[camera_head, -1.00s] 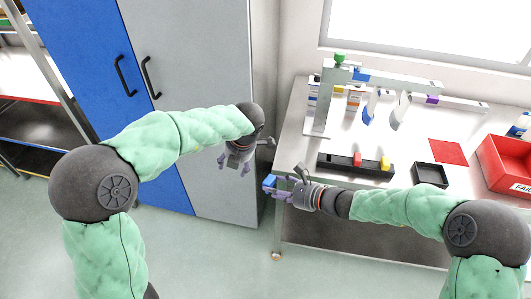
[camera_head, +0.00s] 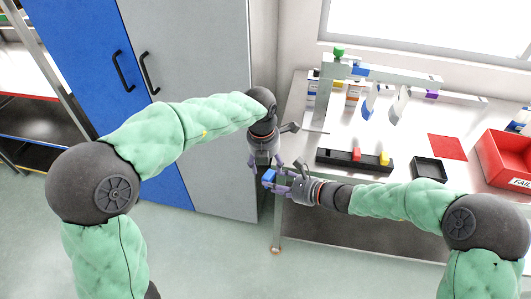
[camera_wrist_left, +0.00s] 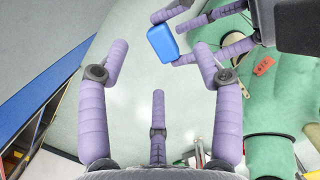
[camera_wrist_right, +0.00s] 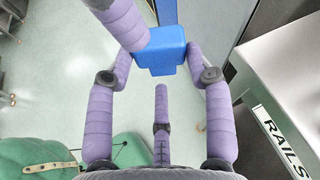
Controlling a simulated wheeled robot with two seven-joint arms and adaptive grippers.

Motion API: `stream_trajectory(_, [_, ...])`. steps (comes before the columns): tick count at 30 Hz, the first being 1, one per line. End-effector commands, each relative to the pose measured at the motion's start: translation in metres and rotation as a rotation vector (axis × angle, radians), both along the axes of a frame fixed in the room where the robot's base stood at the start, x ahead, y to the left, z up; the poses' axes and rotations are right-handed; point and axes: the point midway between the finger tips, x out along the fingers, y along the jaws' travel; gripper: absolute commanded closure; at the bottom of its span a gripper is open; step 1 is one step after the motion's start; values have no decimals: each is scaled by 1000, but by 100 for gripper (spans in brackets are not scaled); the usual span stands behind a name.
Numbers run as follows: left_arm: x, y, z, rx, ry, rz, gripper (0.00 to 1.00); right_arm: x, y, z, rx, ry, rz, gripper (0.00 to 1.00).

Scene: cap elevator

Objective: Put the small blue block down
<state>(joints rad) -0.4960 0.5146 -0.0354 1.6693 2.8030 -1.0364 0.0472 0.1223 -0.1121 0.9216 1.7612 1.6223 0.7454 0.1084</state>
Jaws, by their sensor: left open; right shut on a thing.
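The small blue block (camera_head: 269,177) is held in the air just left of the table's front left corner. My right gripper (camera_head: 274,182) is shut on it; the right wrist view shows the block (camera_wrist_right: 160,55) between its purple fingers. My left gripper (camera_head: 264,164) is open and points down right above the block. In the left wrist view the block (camera_wrist_left: 162,43) lies between and just beyond its spread fingertips. A left finger (camera_wrist_right: 120,22) overlaps the block in the right wrist view; whether it touches is unclear.
The steel table (camera_head: 300,135) carries a black rack (camera_head: 335,161) with a red block (camera_head: 356,154) and a yellow block (camera_head: 384,158), a black bin (camera_head: 429,169), a red mat (camera_head: 447,147) and a red bin (camera_head: 508,165). A grey cabinet (camera_head: 205,90) stands close behind my left arm.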

Motion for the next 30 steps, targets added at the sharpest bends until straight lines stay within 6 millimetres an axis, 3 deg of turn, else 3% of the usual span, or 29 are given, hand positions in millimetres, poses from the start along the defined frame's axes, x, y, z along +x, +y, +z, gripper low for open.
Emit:
stream_trajectory(3, [2, -1, -20, 2, 2, -1, 34, 0, 0, 0, 0, 0, 0, 88])
stream_trajectory(10, [5, -4, -45, 1, 1, 0, 34, 0, 0, 0, 0, 0, 0, 88])
stream_trajectory(23, [7, -4, -53, 0, -1, 0, 34, 0, 0, 0, 0, 0, 0, 88])
stream_trajectory(30, [6, -5, -52, -1, -1, 0, 95, 0, 0, 0, 1, 0, 0, 88])
